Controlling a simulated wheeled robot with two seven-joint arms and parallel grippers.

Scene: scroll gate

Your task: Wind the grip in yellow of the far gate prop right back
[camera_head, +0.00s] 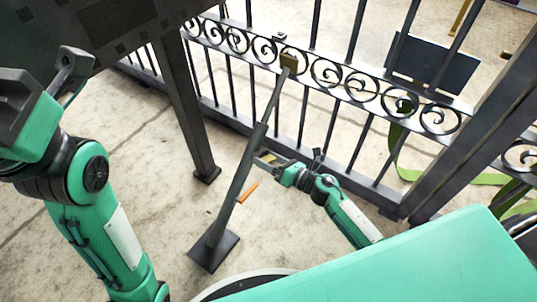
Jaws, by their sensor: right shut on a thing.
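The gate prop (236,180) is a dark slanted tube. An orange grip (247,191) sticks out from the tube's lower part. My right gripper (262,159) is beside the tube, above the orange grip. It is shut on a small yellow grip (269,158), mostly hidden by the jaws.
A dark post (183,110) stands left of the prop, and a thick dark beam (480,120) stands at the right. A green strap (398,155) and a dark panel (432,64) are by the gate.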

